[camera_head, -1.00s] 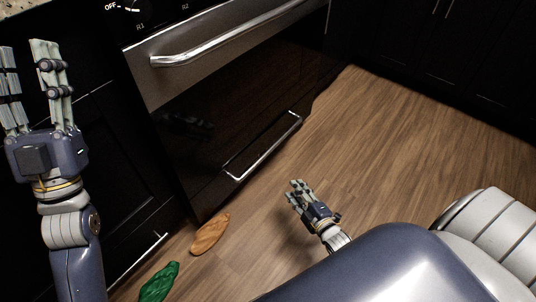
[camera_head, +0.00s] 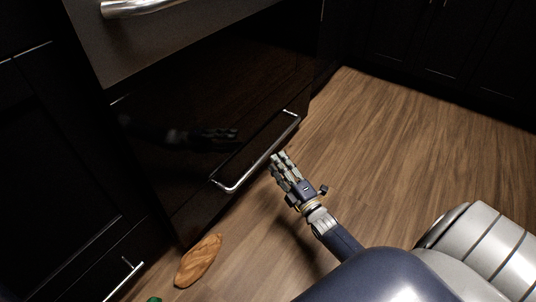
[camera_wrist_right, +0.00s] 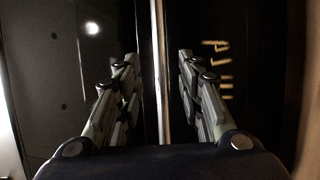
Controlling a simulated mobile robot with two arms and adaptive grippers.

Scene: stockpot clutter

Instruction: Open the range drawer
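The range drawer (camera_head: 190,199) is the dark glossy front panel low on the range, and it looks shut. Its silver bar handle (camera_head: 258,160) runs slantwise along it. My right gripper (camera_head: 279,160) is just right of the handle in the head view. In the right wrist view my right gripper (camera_wrist_right: 158,60) is open, with its fingers apart on either side of the handle bar (camera_wrist_right: 161,75). I cannot tell how deep the bar sits between them. My left gripper is out of view.
The silver oven door handle (camera_head: 140,7) is above the drawer. A bread loaf (camera_head: 199,260) lies on the floor at the drawer's lower left, with a bit of a green item (camera_head: 154,299) near it. Wood floor (camera_head: 400,150) to the right is clear.

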